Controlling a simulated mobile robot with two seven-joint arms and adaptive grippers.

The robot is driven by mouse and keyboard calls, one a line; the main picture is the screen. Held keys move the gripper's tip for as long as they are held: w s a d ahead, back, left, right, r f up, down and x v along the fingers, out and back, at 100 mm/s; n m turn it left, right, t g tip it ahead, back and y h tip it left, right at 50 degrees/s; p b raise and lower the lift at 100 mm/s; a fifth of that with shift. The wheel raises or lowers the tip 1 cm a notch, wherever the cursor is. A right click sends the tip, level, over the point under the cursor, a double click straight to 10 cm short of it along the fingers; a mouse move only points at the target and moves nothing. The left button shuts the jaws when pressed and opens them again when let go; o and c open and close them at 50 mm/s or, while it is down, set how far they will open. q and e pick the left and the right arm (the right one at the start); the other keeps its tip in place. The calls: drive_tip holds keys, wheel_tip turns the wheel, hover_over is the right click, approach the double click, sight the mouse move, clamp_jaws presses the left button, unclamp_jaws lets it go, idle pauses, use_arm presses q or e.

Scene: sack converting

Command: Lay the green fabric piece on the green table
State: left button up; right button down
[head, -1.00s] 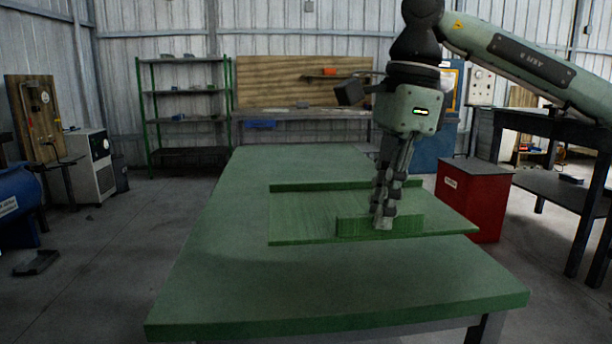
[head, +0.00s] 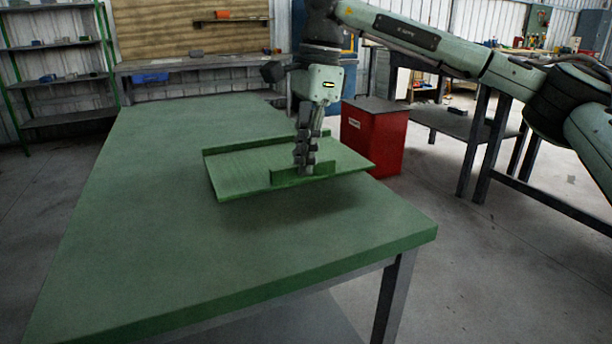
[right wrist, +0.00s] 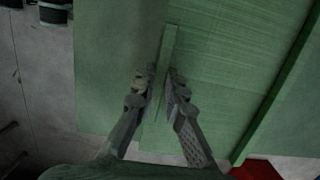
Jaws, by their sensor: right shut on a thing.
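The green fabric piece (head: 235,175) is a flat, stiff-looking panel with a raised strip along its near side and another along its far side. My right gripper (head: 304,170) points down and is shut on the near strip. In the right wrist view the fingertips (right wrist: 160,88) are on either side of this strip, with the panel (right wrist: 225,75) spreading to the right. The green table (head: 150,210) lies below; a dark shadow suggests the piece hangs a little above it. The piece's right corner appears to reach past the table's right edge. My left gripper is not in view.
The table top is bare in front of and left of the piece. A red cabinet (head: 375,145) stands on the floor just beyond the table's right edge. A dark bench (head: 450,122) is farther right, and a green-framed shelf (head: 62,80) stands at the back left.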

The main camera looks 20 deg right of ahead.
sight(308, 179)
drive_tip(key=shift+w+d+f, duration=0.45)
drive_tip(key=shift+w+d, duration=0.05)
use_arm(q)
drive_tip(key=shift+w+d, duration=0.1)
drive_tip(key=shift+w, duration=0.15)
use_arm(e)
drive_tip(key=shift+f, duration=2)
drive_tip(key=shift+f, duration=0.1)
drive_tip(key=c, duration=1.6)
unclamp_jaws()
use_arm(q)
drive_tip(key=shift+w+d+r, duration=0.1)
